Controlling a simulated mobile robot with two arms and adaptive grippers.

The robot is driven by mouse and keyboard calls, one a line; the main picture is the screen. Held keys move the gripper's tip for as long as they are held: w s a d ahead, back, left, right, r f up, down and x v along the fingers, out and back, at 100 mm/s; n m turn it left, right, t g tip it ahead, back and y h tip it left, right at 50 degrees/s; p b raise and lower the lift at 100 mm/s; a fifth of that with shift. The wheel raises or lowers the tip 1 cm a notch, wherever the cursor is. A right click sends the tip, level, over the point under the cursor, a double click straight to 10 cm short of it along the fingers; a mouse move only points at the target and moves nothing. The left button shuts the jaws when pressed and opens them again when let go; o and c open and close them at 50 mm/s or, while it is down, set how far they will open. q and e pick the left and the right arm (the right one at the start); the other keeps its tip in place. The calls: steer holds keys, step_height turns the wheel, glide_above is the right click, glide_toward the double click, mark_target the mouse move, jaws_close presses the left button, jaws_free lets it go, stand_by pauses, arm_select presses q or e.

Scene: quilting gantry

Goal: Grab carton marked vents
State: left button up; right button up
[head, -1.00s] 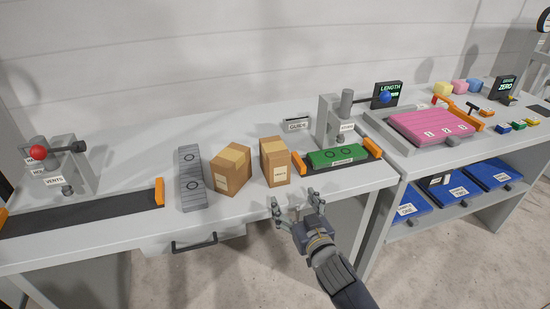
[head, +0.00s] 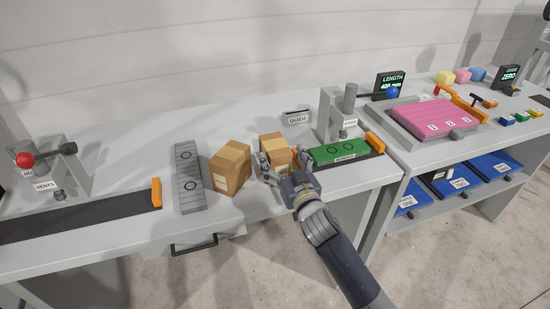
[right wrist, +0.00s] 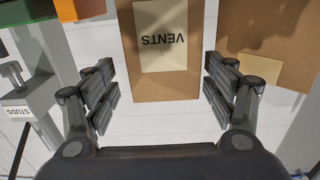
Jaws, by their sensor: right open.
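The carton marked vents (head: 273,142) is a brown box standing on the grey bench, the right one of two cartons. In the right wrist view its VENTS label (right wrist: 161,38) reads upside down. My right gripper (head: 287,165) is open at the near side of this carton and partly hides it in the head view. In the right wrist view the open fingers (right wrist: 162,92) stand to either side of the carton's near end, with gaps between. My left gripper is not in view.
A second carton (head: 231,166) stands close on the left, near one finger's side in the right wrist view (right wrist: 270,35). A grey slab (head: 187,178) lies further left. A green board (head: 346,155) and orange stop (head: 374,143) are on the right.

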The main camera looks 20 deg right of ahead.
mark_target(275, 148)
steer(key=shift+w+a+r, duration=0.1)
steer(key=shift+w+r, duration=0.05)
steer(key=shift+w, duration=0.2)
steer(key=w, duration=0.1)
steer(key=w+p, duration=0.1)
steer(key=w, duration=0.1)
steer(key=shift+a+r, duration=0.1)
steer(key=shift+a, duration=0.1)
steer(key=shift+w, duration=0.7)
steer(key=shift+s, duration=0.1)
steer(key=c, duration=0.3)
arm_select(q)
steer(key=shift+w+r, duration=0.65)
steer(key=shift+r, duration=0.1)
arm_select(e)
steer(key=c, duration=1.1)
